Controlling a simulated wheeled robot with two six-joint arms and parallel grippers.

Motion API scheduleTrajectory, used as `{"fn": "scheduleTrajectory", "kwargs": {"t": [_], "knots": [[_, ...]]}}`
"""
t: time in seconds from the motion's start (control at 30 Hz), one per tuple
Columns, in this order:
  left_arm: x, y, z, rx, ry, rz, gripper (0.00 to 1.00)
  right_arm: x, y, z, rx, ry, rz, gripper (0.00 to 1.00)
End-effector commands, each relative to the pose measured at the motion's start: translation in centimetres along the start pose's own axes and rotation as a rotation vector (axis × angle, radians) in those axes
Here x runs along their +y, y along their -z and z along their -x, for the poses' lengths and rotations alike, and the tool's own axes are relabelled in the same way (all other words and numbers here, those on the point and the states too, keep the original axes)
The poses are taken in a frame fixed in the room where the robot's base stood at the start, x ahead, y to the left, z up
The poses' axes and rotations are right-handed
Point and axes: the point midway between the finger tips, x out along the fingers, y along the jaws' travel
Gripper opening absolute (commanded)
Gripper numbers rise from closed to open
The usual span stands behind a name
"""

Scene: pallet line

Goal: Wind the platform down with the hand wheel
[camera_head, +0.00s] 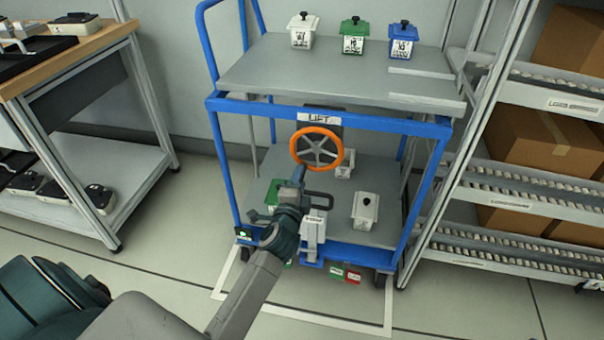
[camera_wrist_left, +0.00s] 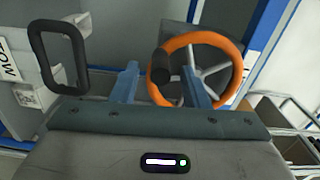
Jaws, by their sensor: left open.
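The orange hand wheel (camera_head: 332,137) is mounted under the LIFT label (camera_head: 318,118) on the blue-framed lift cart. It also shows in the left wrist view (camera_wrist_left: 230,50), with grey spokes and a black knob (camera_wrist_left: 160,65) on its rim. The grey platform (camera_head: 270,70) is the cart's top and carries a white, a green and a blue lidded container. My left gripper (camera_head: 299,175) is open just in front of the wheel's lower left. In the wrist view its blue fingers (camera_wrist_left: 161,85) stand apart, with the knob appearing between them. Contact cannot be told. My right gripper is out of view.
A black TOW handle (camera_wrist_left: 60,57) is beside the left finger. The cart's lower shelf (camera_head: 385,200) holds white and green containers. A workbench (camera_head: 75,55) stands left. A roller rack (camera_head: 530,180) with cardboard boxes stands close on the right. Open floor lies in front.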

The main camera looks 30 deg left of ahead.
Motion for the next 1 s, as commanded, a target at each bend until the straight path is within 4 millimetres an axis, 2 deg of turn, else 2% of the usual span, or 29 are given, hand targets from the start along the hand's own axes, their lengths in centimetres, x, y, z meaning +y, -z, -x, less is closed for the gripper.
{"fn": "scheduleTrajectory", "kwargs": {"t": [0.03, 0.2, 0.4, 1.0], "knots": [[0.1, 0.1, 1.3, 0.000, -0.003, 0.002, 0.41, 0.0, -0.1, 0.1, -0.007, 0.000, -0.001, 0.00], [0.1, 0.1, 4.6, 0.001, -0.003, 0.003, 0.41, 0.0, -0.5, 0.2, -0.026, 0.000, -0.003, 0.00], [0.0, 0.2, 6.9, 0.003, 0.000, 0.004, 0.41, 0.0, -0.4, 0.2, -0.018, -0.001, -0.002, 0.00], [0.0, 0.2, 7.3, 0.003, 0.001, 0.000, 0.41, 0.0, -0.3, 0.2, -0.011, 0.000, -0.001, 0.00]]}}
